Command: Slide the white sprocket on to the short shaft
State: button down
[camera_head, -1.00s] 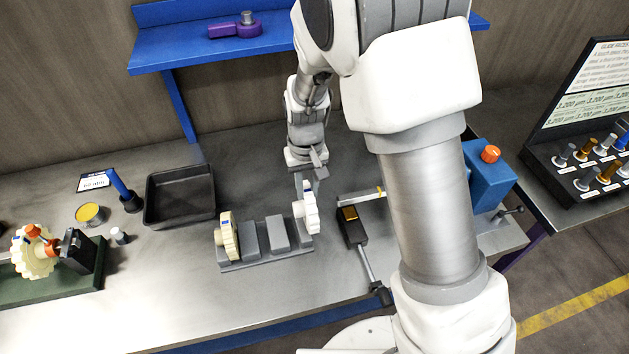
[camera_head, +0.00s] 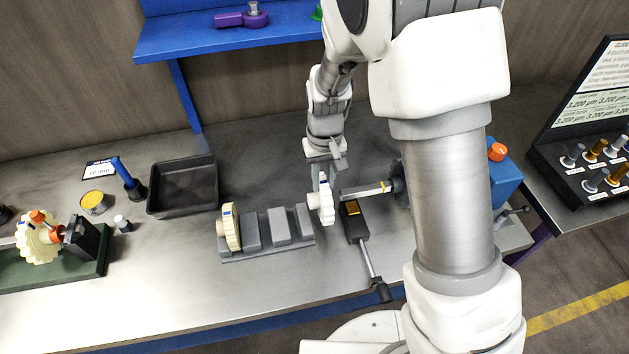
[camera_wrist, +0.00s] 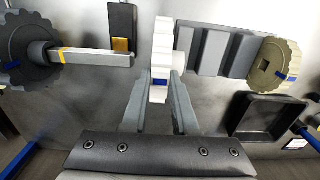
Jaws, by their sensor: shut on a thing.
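My gripper (camera_head: 324,166) is shut on the white sprocket (camera_head: 325,200), which hangs upright below it, just right of the grey rack. In the wrist view the white sprocket (camera_wrist: 161,50) stands edge-on between the fingers (camera_wrist: 160,88), with a blue mark on its rim and a pale hub on its right side. The shaft (camera_head: 362,190) is a light grey bar with a yellow band. In the wrist view the shaft (camera_wrist: 100,58) points at the sprocket from the left, and a small gap shows between its free end and the sprocket. The sprocket's bore is hidden.
The grey rack (camera_head: 266,250) holds a cream sprocket (camera_head: 231,228) at its left end. A dark block with a gold top (camera_head: 352,222) and a rod stands close below the shaft. A dark toothed wheel (camera_wrist: 28,48) sits at the shaft's far end. A black tray (camera_head: 182,190) stands left.

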jog(key=shift+w+d, duration=0.3)
jog(key=shift+d, duration=0.65)
jog(key=shift+d, duration=0.1)
jog(key=shift+w+d+b, duration=0.3)
jog(key=shift+w+d, duration=0.25)
jog(key=shift+d, duration=1.25)
jog(key=shift+w+d+b, duration=0.25)
jog(key=shift+w+d, duration=0.25)
jog(key=shift+d, duration=1.35)
jog(key=shift+w+d+b, duration=0.3)
jog(key=shift+w+d, duration=0.25)
jog(key=shift+d, duration=1.25)
jog(key=c, duration=0.6)
grip_release()
notch_tip(320, 180, up, 18)
jog(key=shift+f+p, duration=0.25)
jog(key=shift+p, duration=0.05)
